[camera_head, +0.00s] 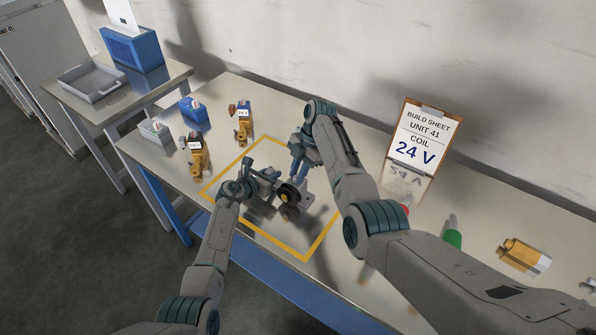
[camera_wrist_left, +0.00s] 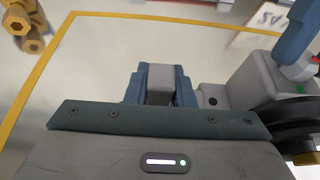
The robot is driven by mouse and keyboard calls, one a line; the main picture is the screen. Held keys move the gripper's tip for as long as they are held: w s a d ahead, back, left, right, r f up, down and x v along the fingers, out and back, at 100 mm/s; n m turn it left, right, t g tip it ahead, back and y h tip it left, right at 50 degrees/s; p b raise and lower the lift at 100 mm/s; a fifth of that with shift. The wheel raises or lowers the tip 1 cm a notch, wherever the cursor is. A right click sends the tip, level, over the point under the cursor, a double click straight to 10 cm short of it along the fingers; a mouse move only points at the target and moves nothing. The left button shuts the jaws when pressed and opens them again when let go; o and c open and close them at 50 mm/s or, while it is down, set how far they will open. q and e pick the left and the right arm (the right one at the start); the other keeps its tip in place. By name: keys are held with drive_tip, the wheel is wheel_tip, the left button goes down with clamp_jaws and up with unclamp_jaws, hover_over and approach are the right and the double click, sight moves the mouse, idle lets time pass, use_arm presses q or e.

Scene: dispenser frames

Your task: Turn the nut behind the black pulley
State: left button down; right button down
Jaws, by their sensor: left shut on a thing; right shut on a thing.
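The grey unit with the black pulley (camera_head: 287,193) stands inside the yellow outline. In the left wrist view the pulley (camera_wrist_left: 296,112) shows at the right edge, beside the unit's grey housing (camera_wrist_left: 250,80). My left gripper (camera_head: 270,183) is shut on a grey block (camera_wrist_left: 160,82) at the unit's left side. My right gripper (camera_head: 299,176) comes down from above, its fingers shut on a small part just behind the pulley. That part looks like the nut, but the fingers mostly hide it. A finger of the right gripper (camera_wrist_left: 297,38) shows at upper right in the wrist view.
Brass-coloured parts (camera_head: 197,160) and blue (camera_head: 193,110) and grey (camera_head: 155,131) boxes stand at the table's left. A clipboard (camera_head: 415,145) reads "24 V". A green-ended item (camera_head: 452,238) and an orange part (camera_head: 522,256) lie to the right, beyond my right arm.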

drive_tip(key=m+t, duration=0.1)
drive_tip(key=m, duration=0.1)
drive_tip(key=m+t, duration=0.1)
drive_tip(key=m, duration=0.2)
drive_tip(key=shift+s+d+m+y, duration=0.1)
drive_tip(key=shift+s+m+y, duration=0.1)
drive_tip(key=shift+m+y, duration=0.15)
drive_tip(key=m+t, duration=0.2)
drive_tip(key=m, duration=0.3)
drive_tip(key=shift+s+m, duration=0.15)
drive_tip(key=shift+m, duration=0.1)
drive_tip(key=c, duration=1.3)
unclamp_jaws()
drive_tip(key=shift+v, duration=4.1)
drive_tip(key=shift+s, duration=0.1)
use_arm(q)
drive_tip(key=c, duration=1.2)
unclamp_jaws()
drive_tip(key=shift+o, duration=0.2)
